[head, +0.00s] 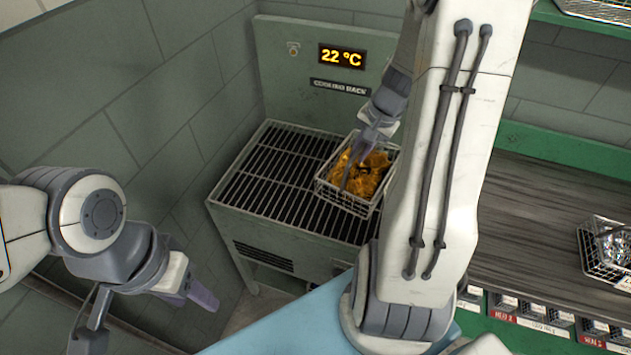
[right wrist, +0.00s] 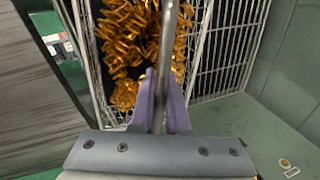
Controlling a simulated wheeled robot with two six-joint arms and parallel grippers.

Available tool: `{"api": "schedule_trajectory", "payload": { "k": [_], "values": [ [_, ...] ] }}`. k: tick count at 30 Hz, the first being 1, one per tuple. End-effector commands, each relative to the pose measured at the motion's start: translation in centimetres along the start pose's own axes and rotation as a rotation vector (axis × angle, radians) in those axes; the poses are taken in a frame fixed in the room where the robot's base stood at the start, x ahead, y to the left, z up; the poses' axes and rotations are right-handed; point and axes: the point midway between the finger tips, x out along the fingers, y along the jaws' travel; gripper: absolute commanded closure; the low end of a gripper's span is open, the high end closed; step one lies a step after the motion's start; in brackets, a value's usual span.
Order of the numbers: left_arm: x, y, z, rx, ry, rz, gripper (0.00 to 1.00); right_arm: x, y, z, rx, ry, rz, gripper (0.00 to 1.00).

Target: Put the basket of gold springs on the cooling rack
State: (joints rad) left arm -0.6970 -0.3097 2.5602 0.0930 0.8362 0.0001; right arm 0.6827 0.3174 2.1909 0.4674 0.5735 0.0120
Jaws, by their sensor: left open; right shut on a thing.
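The wire basket of gold springs (head: 333,195) is upright over the right part of the cooling rack's slatted top (head: 262,178). I cannot tell whether its bottom touches the slats. My right gripper (head: 362,152) reaches down from above and is shut on the basket's handle. In the right wrist view, the gripper (right wrist: 158,100) clasps the grey handle bar (right wrist: 168,45), with the gold springs (right wrist: 130,40) beyond it. My left gripper (head: 202,294) is open and empty, low at the left, apart from the rack.
The rack's back panel has a 22 °C display (head: 342,57). A wire basket of silver springs (head: 590,262) stands on the dark counter (head: 530,205) at the right. The rack's left part is bare. A grey wall (head: 130,100) bounds the left side.

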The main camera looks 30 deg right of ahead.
Motion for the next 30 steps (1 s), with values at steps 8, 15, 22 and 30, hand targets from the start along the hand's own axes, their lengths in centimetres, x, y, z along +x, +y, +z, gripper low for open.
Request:
{"api": "schedule_trajectory", "payload": {
  "k": [8,15,22,30],
  "values": [
    [3.1,-0.2,0.1,0.001,0.001,0.0,0.5,-2.5,7.6,-3.0,0.473,0.138,-0.022,1.0],
    [2.9,-0.2,0.1,0.001,0.001,0.0,0.5,-1.3,6.9,-3.2,0.545,0.152,-0.024,1.0],
    [2.2,-0.2,0.1,0.001,0.001,0.0,0.5,2.8,2.8,-3.3,0.54,0.15,-0.024,1.0],
    [1.7,-0.1,0.1,0.0,0.001,0.0,0.5,6.3,-0.6,-3.6,0.541,0.153,-0.026,1.0]
  ]
}}
